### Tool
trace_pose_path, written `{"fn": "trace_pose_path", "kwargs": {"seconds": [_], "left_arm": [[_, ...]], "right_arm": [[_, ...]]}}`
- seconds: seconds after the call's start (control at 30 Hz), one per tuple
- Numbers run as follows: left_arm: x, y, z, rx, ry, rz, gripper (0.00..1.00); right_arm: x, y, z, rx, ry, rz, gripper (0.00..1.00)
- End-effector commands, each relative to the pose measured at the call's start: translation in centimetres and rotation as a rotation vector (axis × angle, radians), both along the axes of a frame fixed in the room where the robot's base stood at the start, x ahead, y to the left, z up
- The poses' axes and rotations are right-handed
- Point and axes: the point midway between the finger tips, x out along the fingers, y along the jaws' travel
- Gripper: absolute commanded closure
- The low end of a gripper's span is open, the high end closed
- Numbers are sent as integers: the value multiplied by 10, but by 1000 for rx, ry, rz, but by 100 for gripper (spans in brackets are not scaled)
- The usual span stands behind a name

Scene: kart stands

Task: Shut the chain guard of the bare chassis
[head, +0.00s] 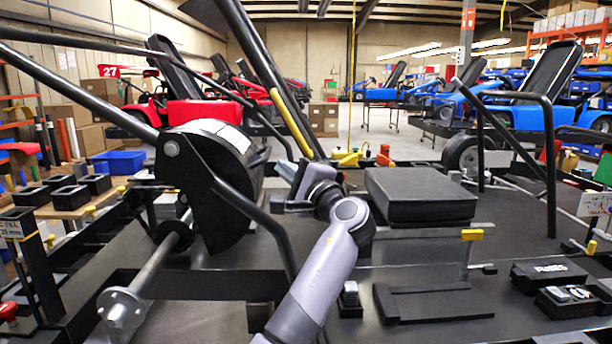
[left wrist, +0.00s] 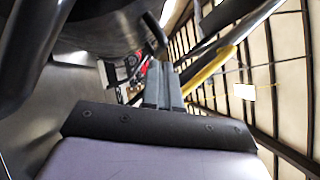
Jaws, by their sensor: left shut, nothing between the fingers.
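The chain guard (head: 225,165) is a large black rounded cover with a pale label on top, left of centre in the head view. It stands above the axle on the black chassis frame (head: 195,283); I cannot tell exactly how far it is open. In the left wrist view its dark curved surface (left wrist: 105,22) fills the upper left. My left gripper (head: 285,172) is just right of the guard, mostly hidden behind its own wrist. In the left wrist view its fingers (left wrist: 162,70) are together and empty, close to a black rod-like handle (left wrist: 155,28). My right gripper is not in view.
A black seat block (head: 420,195) stands right of my left arm. A slanted black bar with a yellow strip (head: 288,122) rises behind the gripper. Black tubes cross at the left. A fuse box (head: 548,273) lies at the right. Finished karts stand behind.

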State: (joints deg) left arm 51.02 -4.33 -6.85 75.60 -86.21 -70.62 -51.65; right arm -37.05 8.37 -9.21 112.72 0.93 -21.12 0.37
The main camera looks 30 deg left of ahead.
Motion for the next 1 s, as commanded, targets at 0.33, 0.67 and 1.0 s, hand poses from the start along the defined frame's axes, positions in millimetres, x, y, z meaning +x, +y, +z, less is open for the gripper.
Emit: {"fn": "trace_pose_path", "kwargs": {"seconds": [0.33,0.67,1.0], "left_arm": [[-5,14,5,0,1,-1,100],[-7,16,9,-10,-6,0,100],[-19,35,37,-154,-97,1,100]], "right_arm": [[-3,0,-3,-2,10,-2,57],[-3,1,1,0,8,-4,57],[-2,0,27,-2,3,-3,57]]}}
